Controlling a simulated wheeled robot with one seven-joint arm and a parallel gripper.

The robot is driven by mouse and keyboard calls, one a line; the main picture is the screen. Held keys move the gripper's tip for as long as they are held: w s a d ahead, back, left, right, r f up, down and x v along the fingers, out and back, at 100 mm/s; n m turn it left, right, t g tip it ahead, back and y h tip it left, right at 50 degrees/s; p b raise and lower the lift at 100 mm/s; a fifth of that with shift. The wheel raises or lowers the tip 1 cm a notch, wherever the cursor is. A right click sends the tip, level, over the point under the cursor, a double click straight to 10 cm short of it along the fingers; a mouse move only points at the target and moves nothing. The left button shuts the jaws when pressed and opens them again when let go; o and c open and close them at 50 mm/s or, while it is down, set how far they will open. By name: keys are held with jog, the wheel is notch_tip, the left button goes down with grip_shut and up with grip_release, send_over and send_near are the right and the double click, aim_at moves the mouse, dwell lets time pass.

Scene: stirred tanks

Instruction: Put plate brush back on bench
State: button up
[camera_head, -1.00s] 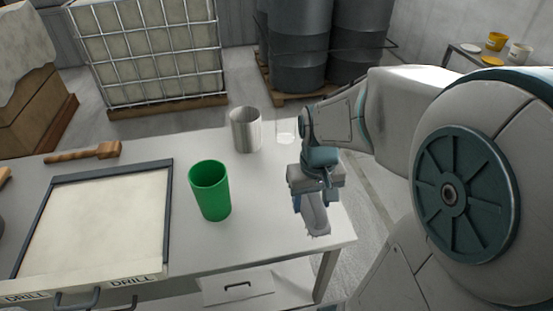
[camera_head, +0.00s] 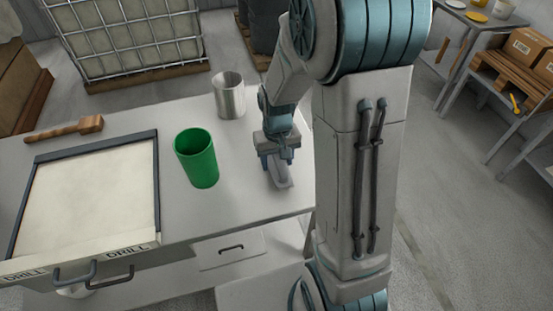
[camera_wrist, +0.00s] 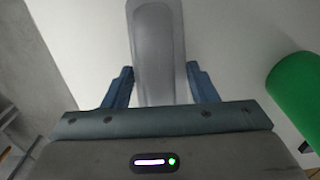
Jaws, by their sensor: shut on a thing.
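My gripper (camera_head: 276,158) is over the right end of the grey bench (camera_head: 245,195). It is shut on a long pale grey thing, the plate brush (camera_head: 281,176), which points toward the bench's front edge. In the wrist view the brush (camera_wrist: 157,45) lies between the blue fingers of my gripper (camera_wrist: 159,72) and runs out past the top of the picture. The bench top (camera_wrist: 228,35) is behind it. The brush is low over the bench; I cannot tell whether it touches. Its gripped part is partly hidden.
A green cup (camera_head: 196,160) stands left of the brush, and it also shows in the wrist view (camera_wrist: 298,92). A metal beaker (camera_head: 229,97) stands behind. Bare bench surrounds the brush.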

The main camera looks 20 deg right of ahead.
jog(key=shift+f, duration=0.25)
jog(key=shift+f, duration=0.2)
jog(key=o, duration=0.9)
jog(key=shift+o, duration=0.2)
jog(key=shift+r, duration=0.1)
